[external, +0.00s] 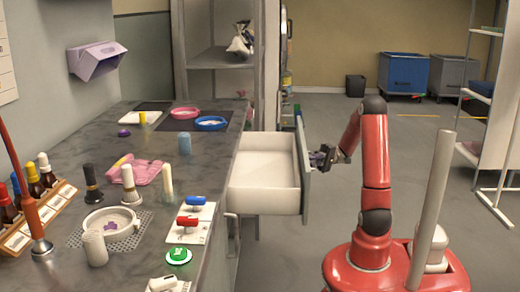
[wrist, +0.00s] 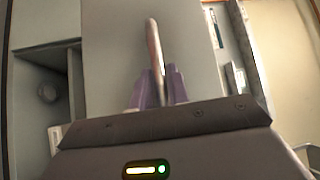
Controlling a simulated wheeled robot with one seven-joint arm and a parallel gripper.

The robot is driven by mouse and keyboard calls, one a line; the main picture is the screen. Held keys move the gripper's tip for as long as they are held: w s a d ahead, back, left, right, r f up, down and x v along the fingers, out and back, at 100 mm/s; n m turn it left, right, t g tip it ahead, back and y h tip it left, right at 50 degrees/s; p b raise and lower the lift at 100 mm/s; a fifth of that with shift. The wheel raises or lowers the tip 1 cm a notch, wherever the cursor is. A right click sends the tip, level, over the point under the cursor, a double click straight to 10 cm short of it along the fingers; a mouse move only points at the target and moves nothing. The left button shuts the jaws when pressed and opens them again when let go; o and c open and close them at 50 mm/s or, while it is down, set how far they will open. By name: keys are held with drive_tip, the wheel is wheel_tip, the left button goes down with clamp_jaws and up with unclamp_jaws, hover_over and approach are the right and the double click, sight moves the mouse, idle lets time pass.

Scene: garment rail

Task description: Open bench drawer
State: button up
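The bench drawer (external: 264,196) is pulled well out from the grey bench, and its white, empty inside shows in the external view. Its grey front panel (external: 304,165) faces right, towards my arm. The drawer handle (wrist: 154,48) is a slim bar in the wrist view. My gripper (external: 318,157) is at the outer side of the front panel. In the wrist view the purple fingers of my gripper (wrist: 160,88) stand close on both sides of the handle and look shut on it. The fingertips' exact contact is partly hidden.
A tall shelf (external: 220,60) stands behind the drawer. A white rack (external: 495,110) stands at right. Floor is clear between my arm and the blue bin (external: 404,74).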

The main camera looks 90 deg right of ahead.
drive_tip(key=o, duration=0.3)
drive_tip(key=p+v, duration=0.2)
drive_tip(key=v, duration=0.5)
drive_tip(key=shift+s+d, duration=0.25)
drive_tip(key=shift+s, duration=0.05)
drive_tip(key=shift+b+x, duration=1)
drive_tip(key=shift+x, duration=3)
